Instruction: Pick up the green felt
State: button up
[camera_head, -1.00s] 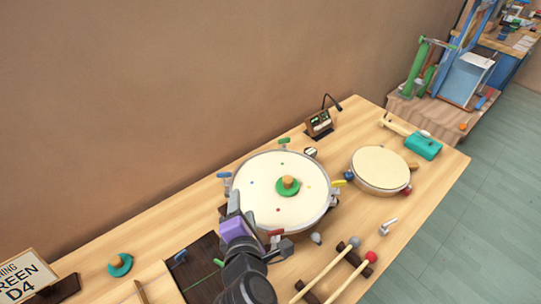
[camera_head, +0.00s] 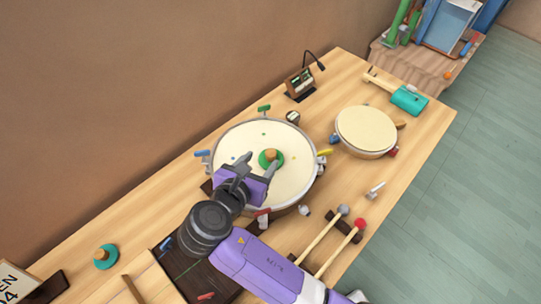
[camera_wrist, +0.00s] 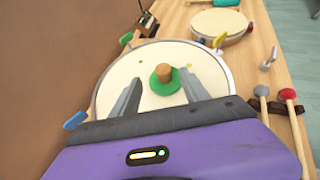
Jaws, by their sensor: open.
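The green felt (camera_head: 270,158) is a round green disc with a wooden knob on top. It sits on the white head of the large drum (camera_head: 290,188), near its middle. In the wrist view the green felt (camera_wrist: 165,80) shows ahead of and between my two finger tips. My gripper (camera_head: 256,166) is open and empty over the near left part of the drum, close to the felt. In the wrist view my gripper (camera_wrist: 162,80) has a finger on either side of the felt's line. I cannot tell how high the fingers are above the drum head.
Coloured tuning keys, such as a blue one (camera_wrist: 75,121), stick out around the drum rim. A smaller drum (camera_head: 366,129) stands to the right, with mallets (camera_head: 340,240) in front. A small device (camera_head: 299,83) stands behind.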

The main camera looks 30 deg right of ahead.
aim_at(269, 157)
jog(key=shift+s+f+p+x, duration=0.1)
jog(key=shift+f+p+x, duration=0.05)
jog(key=shift+x, duration=0.85)
jog(key=shift+s+f+p+x, duration=0.1)
jog(key=shift+x, duration=0.9)
jog(key=shift+s+f+p+x, duration=0.1)
jog(key=shift+f+p+x, duration=0.05)
jog(key=shift+x, duration=0.85)
grip_shut()
